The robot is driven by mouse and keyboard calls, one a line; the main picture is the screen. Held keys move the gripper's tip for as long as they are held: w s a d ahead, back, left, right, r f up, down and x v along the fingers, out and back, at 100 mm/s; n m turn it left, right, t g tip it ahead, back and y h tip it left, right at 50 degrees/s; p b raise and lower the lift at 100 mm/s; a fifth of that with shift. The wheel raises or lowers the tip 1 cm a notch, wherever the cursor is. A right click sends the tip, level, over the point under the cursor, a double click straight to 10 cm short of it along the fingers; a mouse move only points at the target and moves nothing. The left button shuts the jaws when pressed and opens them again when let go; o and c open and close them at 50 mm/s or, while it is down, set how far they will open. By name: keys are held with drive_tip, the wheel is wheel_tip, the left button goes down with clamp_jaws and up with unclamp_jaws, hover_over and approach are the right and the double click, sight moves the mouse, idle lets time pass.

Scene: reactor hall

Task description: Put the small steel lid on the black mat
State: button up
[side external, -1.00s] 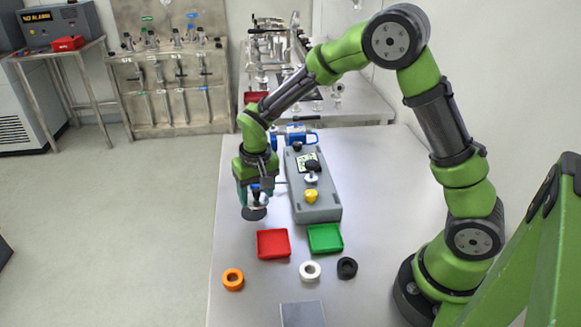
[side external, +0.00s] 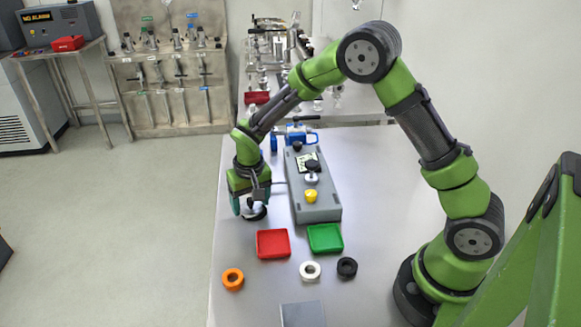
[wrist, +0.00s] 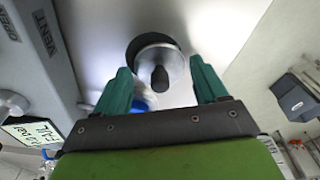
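The small steel lid (wrist: 177,63) is a round shiny disc with a dark knob. In the wrist view it lies over most of the round black mat (wrist: 134,45), whose dark edge shows at the upper left. The side view shows the mat (side external: 258,214) on the table beneath my gripper, with the lid mostly hidden by the fingers. My gripper (wrist: 162,78) is open, its two teal fingers apart on either side of the knob with gaps to it. I cannot tell exactly how the lid sits on the mat.
A grey panel box (side external: 325,210) stands close to the right of my gripper. A blue-and-white thing (wrist: 142,104) is partly hidden by my gripper.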

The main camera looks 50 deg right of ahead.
sight(254, 211)
drive_tip(key=shift+o, duration=1.1)
wheel_tip(254, 211, up, 12)
drive_tip(key=s, duration=0.2)
drive_tip(key=s+r+t+y, duration=0.1)
drive_tip(key=s+r+t, duration=0.1)
drive_tip(key=s, duration=0.5)
drive_tip(key=s+r+t, duration=0.2)
drive_tip(key=s+r, duration=0.3)
drive_tip(key=s, duration=0.1)
drive_tip(key=s+d+r+t+y, duration=0.1)
drive_tip(key=s+r+t, duration=0.1)
drive_tip(key=s+r, duration=0.2)
drive_tip(key=s, duration=0.3)
drive_tip(key=shift+s+r+n+y, duration=0.2)
drive_tip(key=shift+s+n+y, duration=0.1)
